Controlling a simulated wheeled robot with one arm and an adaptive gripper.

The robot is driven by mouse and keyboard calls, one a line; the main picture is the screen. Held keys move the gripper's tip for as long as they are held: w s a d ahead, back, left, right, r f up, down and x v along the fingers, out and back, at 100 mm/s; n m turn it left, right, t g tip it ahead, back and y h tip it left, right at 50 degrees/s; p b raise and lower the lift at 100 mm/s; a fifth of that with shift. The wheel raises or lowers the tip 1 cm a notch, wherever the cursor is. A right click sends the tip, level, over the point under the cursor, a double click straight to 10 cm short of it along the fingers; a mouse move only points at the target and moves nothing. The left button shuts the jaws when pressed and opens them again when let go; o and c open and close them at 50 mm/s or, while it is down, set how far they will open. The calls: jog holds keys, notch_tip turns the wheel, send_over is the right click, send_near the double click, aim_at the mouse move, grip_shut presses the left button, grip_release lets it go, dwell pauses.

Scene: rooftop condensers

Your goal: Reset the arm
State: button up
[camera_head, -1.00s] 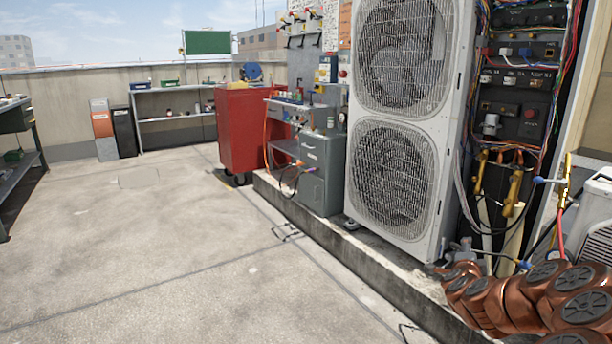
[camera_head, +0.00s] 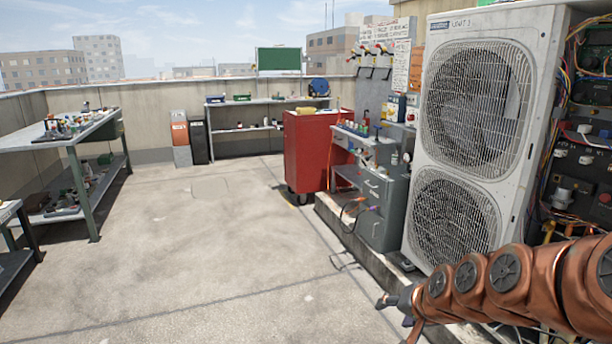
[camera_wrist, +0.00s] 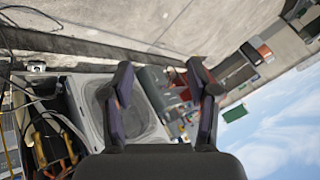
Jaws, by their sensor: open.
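My copper-coloured arm reaches in from the lower right of the head view. My gripper (camera_head: 402,305) is at its end, small and dark, low over the concrete floor in front of the condenser plinth. In the wrist view my gripper (camera_wrist: 160,88) has its two dark fingers spread apart, with nothing between them. Behind the fingers the white two-fan condenser (camera_wrist: 133,112) appears turned on its side. The same condenser (camera_head: 541,115) stands upright in the head view, just behind my arm. My arm hides part of its lower right area.
The concrete floor (camera_head: 200,265) is clear in the middle. A red cabinet (camera_head: 310,155) and a grey cabinet (camera_head: 385,215) stand left of the condenser. A workbench (camera_head: 95,130) is at the left. The plinth edge (camera_head: 345,240) and open wiring panel (camera_head: 590,130) are obstacles.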

jog(key=s+r+n+g+h+p, duration=0.1)
jog(key=s+r+g+p, duration=0.2)
jog(key=s, duration=0.7)
jog(key=s+r+n+g+p, duration=0.2)
jog(key=s+r+p, duration=0.5)
jog(key=s, duration=0.4)
jog(key=s+a+r+n+g+h+p, duration=0.1)
jog(key=s+r+g+p, duration=0.3)
jog(key=s, duration=0.7)
notch_tip(320, 180, up, 2)
jog(key=shift+r+n+h+p, duration=0.15)
jog(key=shift+n+h+p, duration=0.15)
jog(key=shift+n+p, duration=0.5)
jog(key=shift+s, duration=0.25)
jog(key=shift+c, duration=0.2)
